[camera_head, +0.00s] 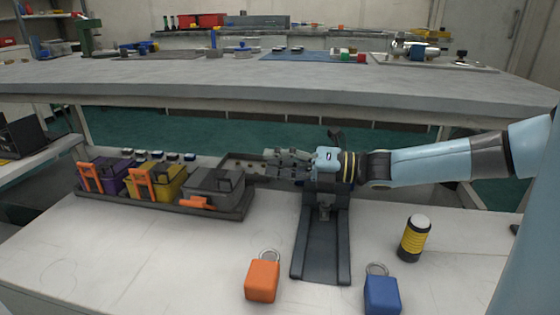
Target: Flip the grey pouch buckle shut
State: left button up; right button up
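The grey pouch (222,183) sits at the right end of a dark tray (160,201) on the white bench. Its orange buckle (197,203) lies low at the pouch's front, while the buckles on the other pouches stand up. My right gripper (268,166) comes in from the right and points left towards the grey pouch, to the right of it. A gap shows between gripper and buckle. The fingers are small and seen from the side, so I cannot tell whether they are open or shut. My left gripper is not in view.
A purple pouch (113,178) and a yellow pouch (168,183) share the tray. An orange padlock (262,281), a blue padlock (381,295), a dark stand (323,245) and a yellow-black cylinder (413,242) are to the right. The front left of the bench is clear.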

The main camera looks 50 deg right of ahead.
aim_at(200, 203)
jog(key=k+j, duration=0.25)
jog(key=j, duration=0.15)
jog(key=k+j, duration=0.25)
jog(key=j, duration=0.15)
jog(key=k+j, duration=0.25)
jog(key=j, duration=0.15)
jog(key=k+j, duration=0.3)
jog(key=j, duration=0.15)
